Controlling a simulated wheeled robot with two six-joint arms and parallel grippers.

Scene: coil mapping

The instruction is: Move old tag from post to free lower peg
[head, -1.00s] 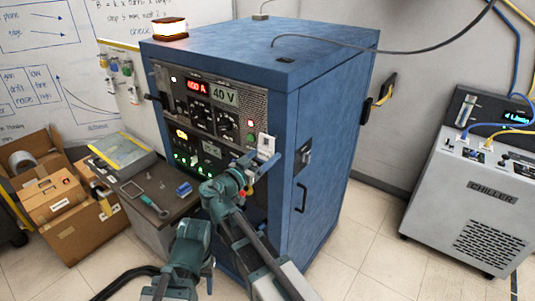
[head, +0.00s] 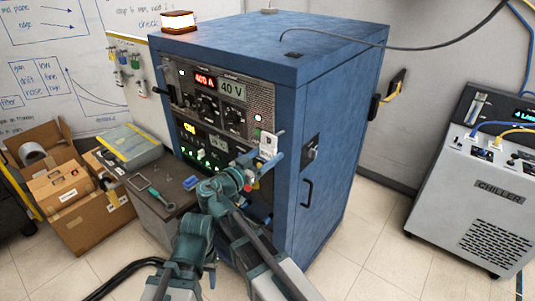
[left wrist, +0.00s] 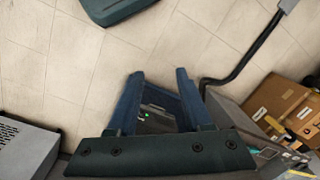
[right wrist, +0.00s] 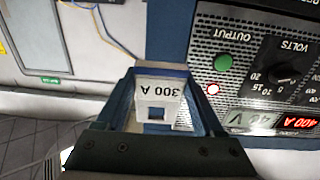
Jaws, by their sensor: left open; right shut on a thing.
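A white tag (right wrist: 160,97) printed "300 A" is upside down in the right wrist view. My right gripper (right wrist: 160,76) is shut on it. The tag also shows in the head view (head: 268,145), at the right edge of the blue cabinet's front panel (head: 225,105). I cannot tell whether it still touches a post; the gripper hides that. A pale board (head: 128,70) at the cabinet's left carries several small coloured tags; its lower pegs are too small to make out. My left gripper (left wrist: 158,75) is open and empty, pointing at the floor.
The blue cabinet (head: 325,190) fills the middle. A small grey table (head: 160,205) with tools stands at its left front, beside cardboard boxes (head: 68,195). A chiller (head: 480,200) stands at the right. Tiled floor between cabinet and chiller is clear.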

